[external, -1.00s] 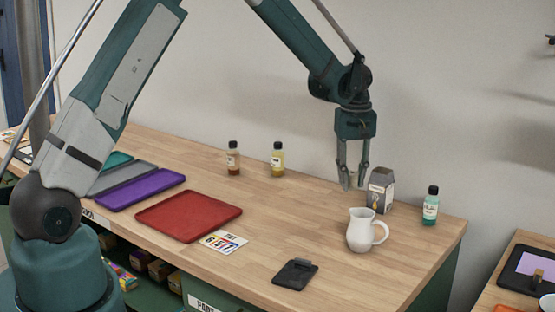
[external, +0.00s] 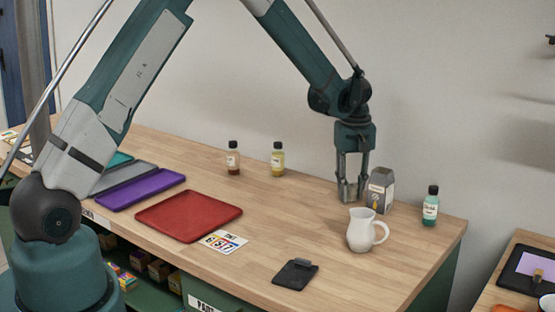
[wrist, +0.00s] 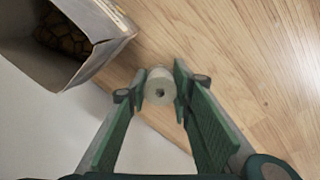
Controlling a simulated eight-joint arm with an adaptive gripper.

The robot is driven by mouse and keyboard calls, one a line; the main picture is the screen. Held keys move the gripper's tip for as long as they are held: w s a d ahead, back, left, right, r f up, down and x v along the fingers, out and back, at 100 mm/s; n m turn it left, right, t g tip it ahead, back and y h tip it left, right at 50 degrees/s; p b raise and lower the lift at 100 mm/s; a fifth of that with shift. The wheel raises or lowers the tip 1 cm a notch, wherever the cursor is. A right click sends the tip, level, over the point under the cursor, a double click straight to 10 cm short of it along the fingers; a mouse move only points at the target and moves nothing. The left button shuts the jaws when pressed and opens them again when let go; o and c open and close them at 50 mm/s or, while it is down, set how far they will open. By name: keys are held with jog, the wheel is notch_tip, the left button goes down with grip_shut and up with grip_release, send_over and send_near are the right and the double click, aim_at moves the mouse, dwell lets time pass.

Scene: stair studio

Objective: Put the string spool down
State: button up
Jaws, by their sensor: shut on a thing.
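The string spool (wrist: 159,86) is a small pale cylinder with a dark centre hole, seen end-on in the wrist view. My gripper (wrist: 160,88) is shut on it, one finger on each side. In the external view my gripper (external: 351,194) points straight down, low at the back right of the wooden bench (external: 300,230), just left of the grey carton. The spool shows only as a small pale patch between the fingertips there. I cannot tell whether it touches the bench top.
The open grey carton (external: 380,190) stands close beside my gripper; it also fills the wrist view's upper left (wrist: 60,45). A white jug (external: 362,231) stands in front, and a green bottle (external: 430,207) to the right. The bench left of my gripper is clear up to the yellow bottle (external: 278,160).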

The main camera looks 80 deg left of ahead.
aim_at(353, 186)
jog(key=shift+f, duration=0.2)
jog(key=o, duration=0.8)
jog(key=shift+o, duration=0.2)
jog(key=shift+r, duration=0.15)
notch_tip(353, 186, up, 12)
jog(key=shift+p, duration=0.3)
dwell(0.4)
